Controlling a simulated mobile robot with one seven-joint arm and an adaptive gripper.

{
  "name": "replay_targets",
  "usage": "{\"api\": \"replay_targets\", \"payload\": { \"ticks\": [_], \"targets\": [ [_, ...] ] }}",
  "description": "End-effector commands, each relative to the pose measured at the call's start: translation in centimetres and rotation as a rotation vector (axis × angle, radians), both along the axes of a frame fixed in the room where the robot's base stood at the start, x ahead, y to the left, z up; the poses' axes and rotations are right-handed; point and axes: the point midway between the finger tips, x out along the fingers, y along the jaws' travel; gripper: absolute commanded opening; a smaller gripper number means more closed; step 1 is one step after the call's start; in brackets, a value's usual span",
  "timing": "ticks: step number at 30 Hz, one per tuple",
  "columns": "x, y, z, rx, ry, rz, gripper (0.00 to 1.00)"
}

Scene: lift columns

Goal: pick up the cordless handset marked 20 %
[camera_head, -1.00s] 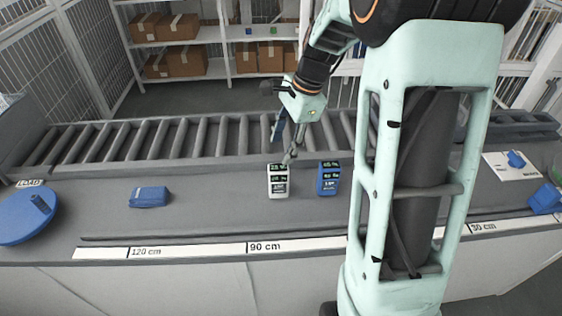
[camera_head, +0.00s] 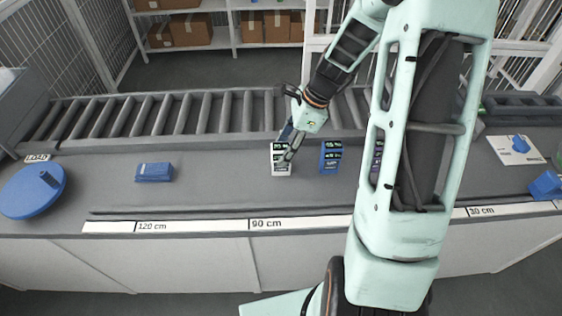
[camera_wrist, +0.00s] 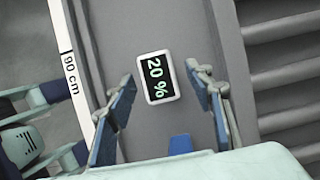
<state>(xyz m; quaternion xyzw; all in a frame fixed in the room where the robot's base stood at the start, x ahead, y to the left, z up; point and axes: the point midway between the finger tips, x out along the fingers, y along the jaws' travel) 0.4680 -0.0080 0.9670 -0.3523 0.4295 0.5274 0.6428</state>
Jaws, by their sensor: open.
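The white handset (camera_head: 281,167) stands on the grey bench left of the blue handset. In the wrist view, the top of the handset (camera_wrist: 157,98) shows a dark screen reading 20 % in green. The height left between fingertips and handset is hard to tell.
A blue handset (camera_head: 329,158) stands close on the right, another (camera_head: 376,162) partly behind my arm. A blue box (camera_head: 154,172) and a blue disc (camera_head: 30,192) lie left. A roller conveyor (camera_head: 160,116) runs behind. A ruler strip (camera_head: 200,225) lines the front edge.

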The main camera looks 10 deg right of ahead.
Motion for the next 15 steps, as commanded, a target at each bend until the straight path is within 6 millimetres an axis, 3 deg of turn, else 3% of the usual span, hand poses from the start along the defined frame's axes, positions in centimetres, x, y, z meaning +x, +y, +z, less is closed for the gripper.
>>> {"api": "replay_targets", "payload": {
  "ticks": [6,14,15],
  "targets": [
    [0.1,0.8,-2.2,0.001,0.002,0.000,0.48],
    [0.2,0.9,-2.4,0.000,0.000,0.000,0.48],
    [0.2,0.9,-2.4,0.000,0.000,0.000,0.43]
  ]
}}
